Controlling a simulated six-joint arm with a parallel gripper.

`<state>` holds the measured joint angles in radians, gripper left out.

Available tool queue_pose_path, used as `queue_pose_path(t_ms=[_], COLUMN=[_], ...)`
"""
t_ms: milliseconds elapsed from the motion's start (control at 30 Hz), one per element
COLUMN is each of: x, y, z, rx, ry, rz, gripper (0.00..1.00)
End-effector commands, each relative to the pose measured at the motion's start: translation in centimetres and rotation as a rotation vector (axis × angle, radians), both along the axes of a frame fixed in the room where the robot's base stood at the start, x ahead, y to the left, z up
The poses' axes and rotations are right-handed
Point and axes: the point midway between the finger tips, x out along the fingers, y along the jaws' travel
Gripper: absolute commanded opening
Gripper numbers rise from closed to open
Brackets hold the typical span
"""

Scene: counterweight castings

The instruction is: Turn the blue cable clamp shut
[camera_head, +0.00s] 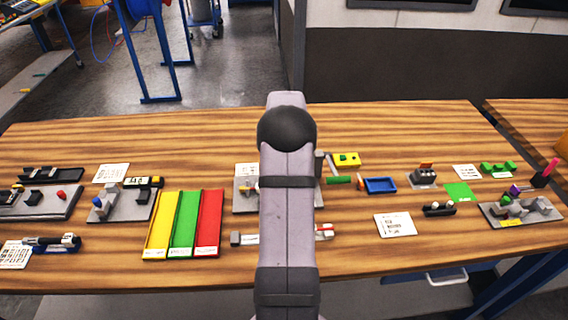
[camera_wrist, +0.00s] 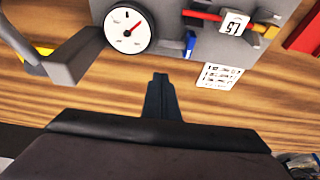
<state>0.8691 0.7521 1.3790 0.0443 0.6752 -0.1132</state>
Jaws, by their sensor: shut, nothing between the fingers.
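My gripper (camera_wrist: 160,80) shows in the wrist view with its fingers together and nothing between them. It is hidden behind my arm in the head view. A small upright blue part (camera_wrist: 190,43) sits at the edge of a grey board (camera_wrist: 175,15), just beyond and right of the fingertips, apart from them. It may be the blue cable clamp; its turn is not clear. A red and yellow rod (camera_wrist: 200,15) with a white numbered tag (camera_wrist: 233,25) lies beside it. In the head view my arm covers most of the central board (camera_head: 242,205).
A round dial (camera_wrist: 128,28) and a grey bent bar (camera_wrist: 72,55) stand near the fingers. A printed card (camera_wrist: 219,76) lies flat. Another board (camera_head: 115,210) at left carries a small blue part (camera_head: 97,202). A blue tray (camera_head: 380,185) is right of my arm.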

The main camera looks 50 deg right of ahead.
Motion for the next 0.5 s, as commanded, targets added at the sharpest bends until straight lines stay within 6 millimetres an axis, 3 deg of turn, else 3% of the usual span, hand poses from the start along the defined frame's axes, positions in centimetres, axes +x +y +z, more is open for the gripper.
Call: queue_pose_path(t_ms=[67, 500], x=[0.2, -2.2], y=[-0.2, 2.2], z=[-1.1, -0.9], rx=[0.003, 0.000], ry=[0.002, 0.001], rz=[0.000, 0.001], gripper=[0.00, 0.00])
